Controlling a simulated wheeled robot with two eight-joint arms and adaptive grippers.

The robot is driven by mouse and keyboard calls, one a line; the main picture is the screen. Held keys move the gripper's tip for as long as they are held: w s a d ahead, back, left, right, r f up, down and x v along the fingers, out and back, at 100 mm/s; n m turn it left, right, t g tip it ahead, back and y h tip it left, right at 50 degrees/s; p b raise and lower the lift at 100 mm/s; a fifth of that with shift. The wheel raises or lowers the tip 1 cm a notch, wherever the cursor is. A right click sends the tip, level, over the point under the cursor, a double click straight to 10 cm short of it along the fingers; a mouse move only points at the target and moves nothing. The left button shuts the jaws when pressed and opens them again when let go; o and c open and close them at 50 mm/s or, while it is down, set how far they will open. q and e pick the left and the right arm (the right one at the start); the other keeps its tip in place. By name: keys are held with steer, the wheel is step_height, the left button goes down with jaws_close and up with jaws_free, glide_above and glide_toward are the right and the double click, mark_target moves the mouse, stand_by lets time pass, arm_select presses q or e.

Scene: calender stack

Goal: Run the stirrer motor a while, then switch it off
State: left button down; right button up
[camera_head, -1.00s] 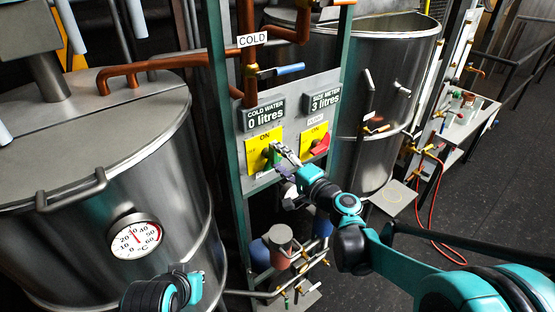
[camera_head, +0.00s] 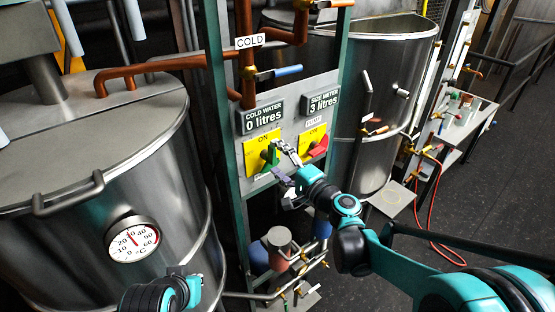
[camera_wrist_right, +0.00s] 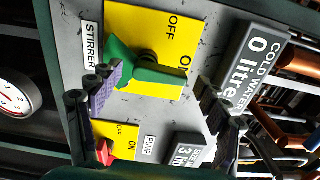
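The stirrer switch is a yellow plate (camera_wrist_right: 155,40) with a green knob (camera_wrist_right: 145,70) on a grey panel, beside a STIRRER label (camera_wrist_right: 91,45). In the head view the green knob (camera_head: 270,156) is on the left yellow plate. My right gripper (camera_head: 282,164) is in front of it. In the right wrist view its fingers are spread on either side of the knob, apart from each other; I cannot tell whether either touches it. The knob's bar lies slanted, with one end towards the ON lettering. My left gripper (camera_head: 180,272) is low by the left vat, its fingers mostly hidden.
A red pump knob (camera_head: 318,147) sits right of the stirrer switch. Displays above read cold water 0 litres (camera_head: 263,118) and size meter 3 litres (camera_head: 322,101). A steel vat with a thermometer (camera_head: 132,239) stands left; another vat (camera_head: 370,85) stands behind.

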steer(key=v, duration=1.2)
stand_by(6.8)
